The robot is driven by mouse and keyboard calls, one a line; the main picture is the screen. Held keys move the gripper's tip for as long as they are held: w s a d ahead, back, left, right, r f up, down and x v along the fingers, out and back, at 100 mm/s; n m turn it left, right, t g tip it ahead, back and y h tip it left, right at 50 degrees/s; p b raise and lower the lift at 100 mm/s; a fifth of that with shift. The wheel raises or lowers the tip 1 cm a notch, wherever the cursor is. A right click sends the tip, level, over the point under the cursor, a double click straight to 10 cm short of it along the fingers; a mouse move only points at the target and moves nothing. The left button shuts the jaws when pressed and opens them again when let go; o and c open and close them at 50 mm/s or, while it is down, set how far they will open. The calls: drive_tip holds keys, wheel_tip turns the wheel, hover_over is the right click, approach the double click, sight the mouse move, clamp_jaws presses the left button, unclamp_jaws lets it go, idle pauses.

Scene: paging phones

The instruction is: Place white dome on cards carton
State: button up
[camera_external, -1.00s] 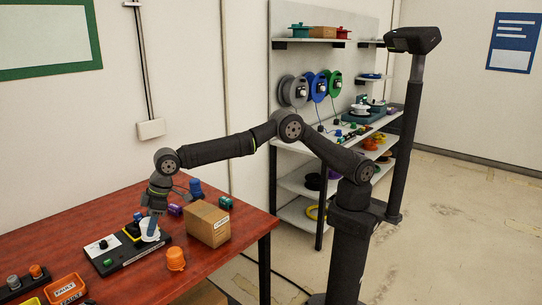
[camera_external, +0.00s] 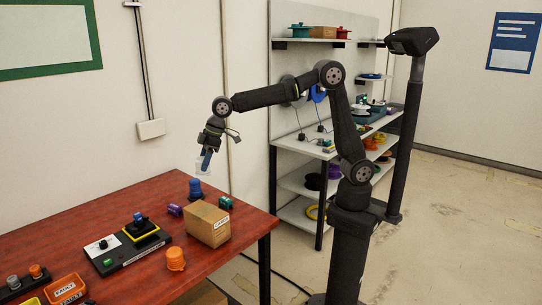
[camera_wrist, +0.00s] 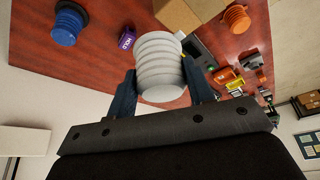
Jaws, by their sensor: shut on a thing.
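The white dome (camera_external: 203,169) is a ribbed, pale piece held in the air above the back of the red table. My gripper (camera_external: 206,159) points down and is shut on it. In the wrist view the white dome (camera_wrist: 160,62) sits between the two dark fingers of my gripper (camera_wrist: 162,86). The cards carton (camera_external: 207,224) is a brown cardboard box with a white label, standing near the table's right edge. Its bare top is lower than the dome, to the front. Part of the carton (camera_wrist: 177,14) shows beyond the dome in the wrist view.
A blue ribbed dome (camera_external: 195,189) stands behind the carton, with a purple block (camera_external: 174,210) to its left. An orange dome (camera_external: 176,260) stands in front-left of the carton. A black panel with a yellow-edged switch (camera_external: 127,252) lies left. Orange trays (camera_external: 65,290) are at front left.

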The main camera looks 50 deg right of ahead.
drive_tip(key=s+d, duration=0.1)
drive_tip(key=d, duration=0.6)
approach(208, 208)
drive_tip(key=shift+w+a+r, duration=0.15)
drive_tip(key=shift+w+a, duration=0.4)
drive_tip(key=shift+a, duration=0.05)
drive_tip(key=shift+a+f, duration=0.1)
drive_tip(key=shift+f, duration=1.95)
drive_tip(key=shift+f, duration=0.2)
drive_tip(key=o, duration=1)
drive_tip(key=v, duration=1.2)
drive_tip(key=shift+s+r, duration=0.1)
drive_tip(key=shift+r, duration=0.1)
